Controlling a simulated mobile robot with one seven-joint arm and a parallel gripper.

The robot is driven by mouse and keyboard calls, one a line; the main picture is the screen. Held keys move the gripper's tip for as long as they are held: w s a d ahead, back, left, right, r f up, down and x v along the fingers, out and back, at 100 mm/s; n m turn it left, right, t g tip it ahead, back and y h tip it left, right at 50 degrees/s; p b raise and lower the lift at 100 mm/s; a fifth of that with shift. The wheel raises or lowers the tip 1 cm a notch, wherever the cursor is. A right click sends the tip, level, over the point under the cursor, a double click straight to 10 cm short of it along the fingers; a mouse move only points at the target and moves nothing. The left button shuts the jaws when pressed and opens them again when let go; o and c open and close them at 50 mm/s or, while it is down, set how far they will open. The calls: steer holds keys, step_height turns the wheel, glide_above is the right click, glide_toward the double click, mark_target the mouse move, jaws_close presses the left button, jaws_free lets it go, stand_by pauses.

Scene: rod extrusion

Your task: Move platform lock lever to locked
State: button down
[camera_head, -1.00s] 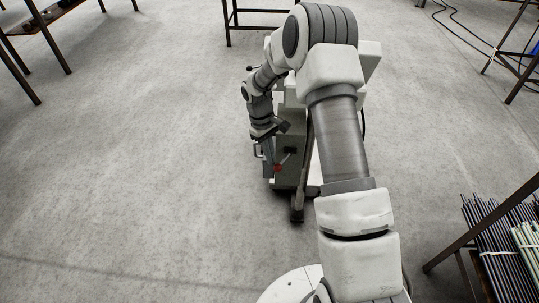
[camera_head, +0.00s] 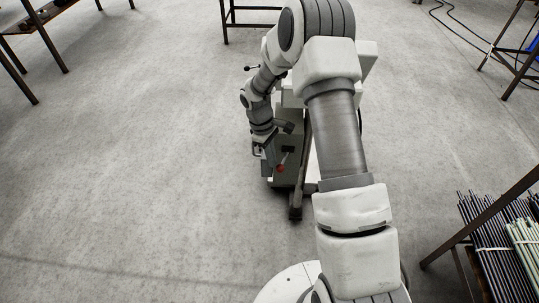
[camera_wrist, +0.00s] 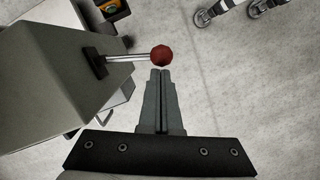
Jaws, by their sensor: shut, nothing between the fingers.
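The lock lever (camera_wrist: 128,57) is a thin metal rod with a dark red ball knob (camera_wrist: 161,56). In the wrist view it sticks out to the right from a dark mount on the grey machine housing (camera_wrist: 50,85). My gripper (camera_wrist: 161,71) is shut and empty, its fingertips just below the knob in the picture; I cannot tell whether they touch it. In the head view the red knob (camera_head: 280,168) shows low on the side of the machine, close to my gripper (camera_head: 270,163). My arm hides much of the machine there.
The machine stands on feet on open concrete floor, with free room to the left. A rack of long rods (camera_head: 505,245) stands at the lower right, and a table frame (camera_head: 250,25) stands behind.

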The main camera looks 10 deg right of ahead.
mark_target(282, 168)
steer(key=n, duration=0.1)
steer(key=s+d+n+p, duration=0.1)
steer(key=shift+s+d+r+n, duration=0.1)
steer(key=shift+s+r+n, duration=0.05)
steer(key=shift+s+n, duration=0.2)
steer(key=n, duration=0.1)
steer(key=s+d+n+t+p, duration=0.1)
steer(key=shift+d+n+h, duration=0.2)
steer(key=shift+n+h, duration=0.1)
steer(key=shift+n, duration=0.05)
steer(key=shift+s+d+n+t+p, duration=0.25)
steer(key=shift+d+n, duration=0.35)
steer(key=shift+n, duration=0.4)
steer(key=shift+s+d+n+t+p, duration=0.2)
steer(key=shift+d+n, duration=0.4)
steer(key=shift+n, duration=0.4)
steer(key=a, duration=0.1)
steer(key=a+r, duration=0.1)
steer(key=a+r+p, duration=0.1)
steer(key=a, duration=0.1)
steer(key=shift+w+a, duration=0.1)
steer(key=p+v, duration=0.2)
steer(key=v, duration=0.6)
steer(key=shift+r, duration=0.25)
steer(key=shift+a, duration=0.1)
